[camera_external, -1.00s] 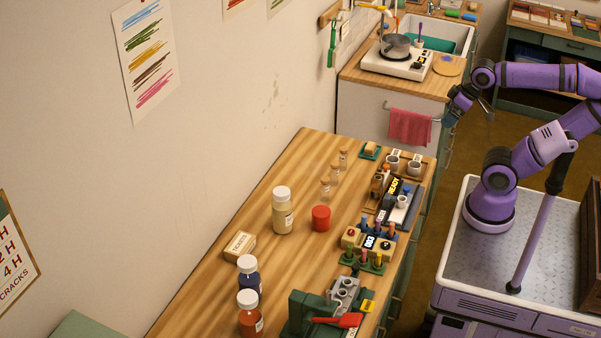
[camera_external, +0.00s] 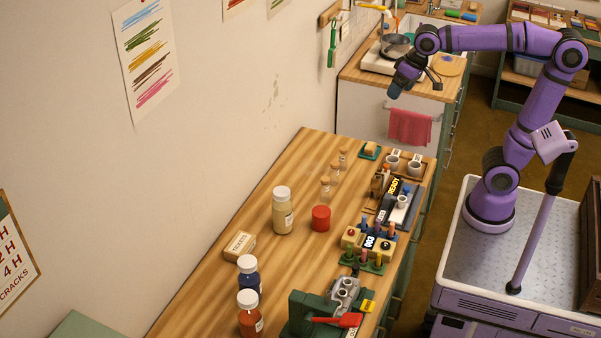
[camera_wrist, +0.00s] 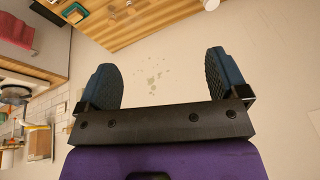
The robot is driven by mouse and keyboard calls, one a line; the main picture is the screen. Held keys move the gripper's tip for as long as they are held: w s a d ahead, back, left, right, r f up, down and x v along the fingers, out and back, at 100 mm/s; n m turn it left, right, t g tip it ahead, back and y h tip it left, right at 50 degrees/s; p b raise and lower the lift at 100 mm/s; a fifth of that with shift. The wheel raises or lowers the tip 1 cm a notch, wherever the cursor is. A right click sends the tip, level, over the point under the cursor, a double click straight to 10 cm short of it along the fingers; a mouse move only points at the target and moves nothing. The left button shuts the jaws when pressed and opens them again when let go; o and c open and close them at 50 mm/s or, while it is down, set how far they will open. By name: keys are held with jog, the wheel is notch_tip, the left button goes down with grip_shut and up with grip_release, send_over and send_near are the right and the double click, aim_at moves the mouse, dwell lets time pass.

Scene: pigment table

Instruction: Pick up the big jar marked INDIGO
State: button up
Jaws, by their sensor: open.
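A big jar with a white lid and dark blue contents (camera_external: 248,276) stands upright near the left front of the wooden table (camera_external: 215,285). Its label is too small to read. A similar jar with orange-red contents (camera_external: 249,318) stands just in front of it, and one with pale yellow contents (camera_external: 283,215) stands farther back. My gripper (camera_external: 394,93) is in the air beyond the table's far right end, well away from the jars. In the wrist view my gripper (camera_wrist: 167,85) has its two blue fingers wide apart, with nothing between them. No jar shows clearly there.
A red cylinder (camera_external: 320,218) stands right of the pale jar. A green device with a red handle (camera_external: 312,312) stands right of the orange-red jar. Small corked bottles (camera_external: 334,172) stand farther back.

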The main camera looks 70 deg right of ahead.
jog(key=w+a+m+g, duration=0.1)
jog(key=w+a+m, duration=0.1)
jog(key=w+a, duration=1)
jog(key=m+g, duration=0.4)
jog(key=m, duration=0.3)
send_over(247, 261)
jog(key=d, duration=0.2)
jog(key=f, duration=2.7)
jog(key=shift+w+a+f, duration=0.2)
jog(key=shift+w+a, duration=0.05)
jog(key=shift+w, duration=0.1)
jog(key=f, duration=0.5)
jog(key=shift+s+a, duration=0.2)
jog(key=shift+a, duration=0.1)
jog(key=shift+s+a+f, duration=0.1)
jog(key=shift+a+f, duration=0.05)
jog(key=shift+f, duration=0.7)
jog(key=shift+s+a+f, duration=0.1)
jog(key=shift+a+f, duration=0.1)
jog(key=shift+f, duration=0.65)
jog(key=shift+a+f, duration=0.15)
jog(key=shift+f, duration=0.7)
jog(key=shift+c, duration=0.4)
